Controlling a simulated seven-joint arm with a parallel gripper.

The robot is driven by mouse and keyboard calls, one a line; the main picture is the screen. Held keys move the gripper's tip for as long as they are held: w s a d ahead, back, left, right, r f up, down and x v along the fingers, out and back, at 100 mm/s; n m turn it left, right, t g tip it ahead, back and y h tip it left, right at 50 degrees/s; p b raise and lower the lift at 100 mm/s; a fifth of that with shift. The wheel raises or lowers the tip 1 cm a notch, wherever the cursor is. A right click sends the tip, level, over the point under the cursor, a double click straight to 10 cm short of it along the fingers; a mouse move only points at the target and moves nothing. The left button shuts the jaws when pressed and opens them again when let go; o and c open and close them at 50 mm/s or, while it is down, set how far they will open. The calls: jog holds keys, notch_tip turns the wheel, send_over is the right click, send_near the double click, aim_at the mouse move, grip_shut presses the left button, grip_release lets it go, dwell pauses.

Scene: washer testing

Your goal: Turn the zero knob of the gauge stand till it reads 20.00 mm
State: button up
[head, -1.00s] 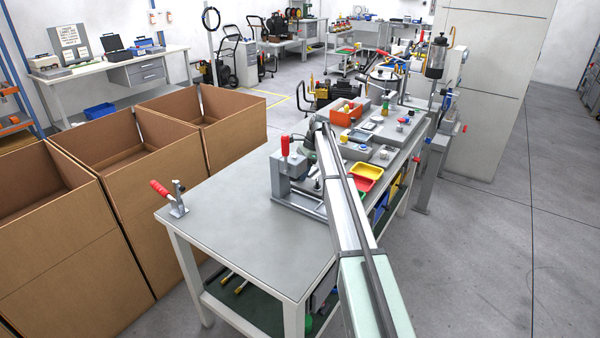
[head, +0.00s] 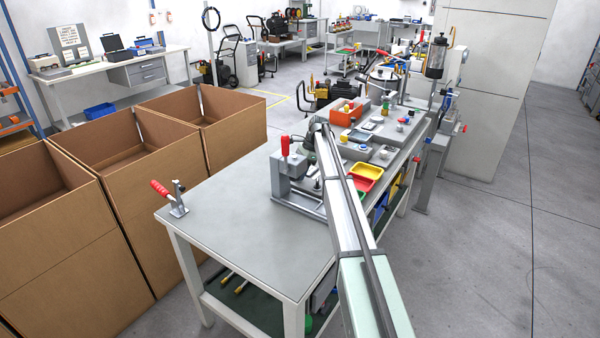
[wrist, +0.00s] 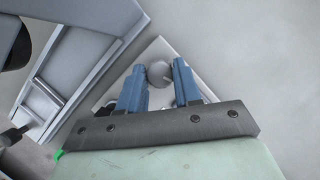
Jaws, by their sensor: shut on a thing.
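In the wrist view, the two blue fingers of my gripper (wrist: 160,80) are shut on a round grey knob (wrist: 158,71). The knob sits over a pale, angular plate (wrist: 152,50), the part of the gauge stand that shows here. The dial or display and its reading are not visible in either view. In the head view, my arm reaches over the workbench, and its far end hides the fingers and the knob.
A grey clamp fixture (head: 289,184) with a red handle stands left of my arm on the workbench (head: 235,222). Red and yellow trays (head: 366,170) lie close to its right. A red-handled toggle clamp (head: 178,207) stands at the left edge. The front bench top is clear.

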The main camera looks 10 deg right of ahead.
jog(key=shift+w+n+g, duration=0.2)
jog(key=shift+n+g, duration=0.2)
jog(key=shift+n, duration=0.7)
jog(key=n+g+h, duration=0.1)
jog(key=n, duration=0.2)
jog(key=shift+n, duration=0.3)
jog(key=o, duration=1)
jog(key=shift+o, duration=0.2)
jog(key=shift+r, duration=0.1)
jog(key=v, duration=1.3)
jog(key=shift+w+r, duration=0.15)
jog(key=shift+r, duration=0.2)
